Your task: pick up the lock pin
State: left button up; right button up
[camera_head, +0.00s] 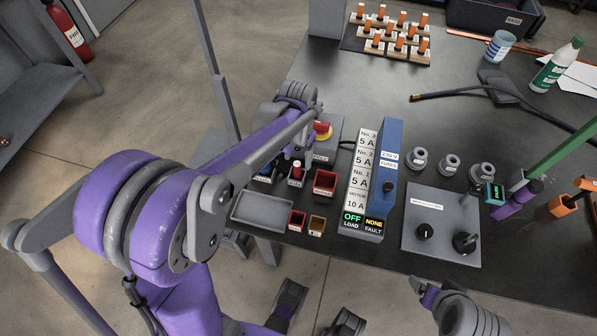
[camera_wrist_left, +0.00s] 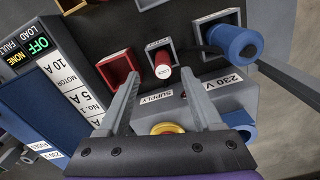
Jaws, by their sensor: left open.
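The lock pin, which I take to be the red cylinder with a white lettered end (camera_wrist_left: 162,72), stands in a small grey holder (camera_wrist_left: 159,45) in the left wrist view. Its red top also shows in the head view (camera_head: 296,170). My left gripper (camera_wrist_left: 159,62) is open, its two fingers reaching either side of the pin in the picture. I cannot tell whether they touch it. In the head view the left gripper (camera_head: 297,148) is above the holder, partly hidden by my own arm. My right gripper (camera_head: 428,290) is at the table's front edge; its jaws are unclear.
A supply box with a red knob (camera_head: 321,127) stands just behind. A blue plug (camera_wrist_left: 234,41) in another holder is beside the pin. A red bin (camera_head: 324,182), a grey tray (camera_head: 262,208) and the tall blue fuse unit (camera_head: 385,165) are close by.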

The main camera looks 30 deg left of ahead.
aim_at(297, 163)
pick_arm(q)
jog(key=shift+w+a+f+b, duration=0.1)
jog(key=shift+f+b, duration=0.2)
jog(key=shift+f, duration=1.3)
jog(key=shift+w+a+f+b, duration=0.1)
jog(key=shift+f+b, duration=0.15)
jog(key=shift+f, duration=1.3)
grip_shut()
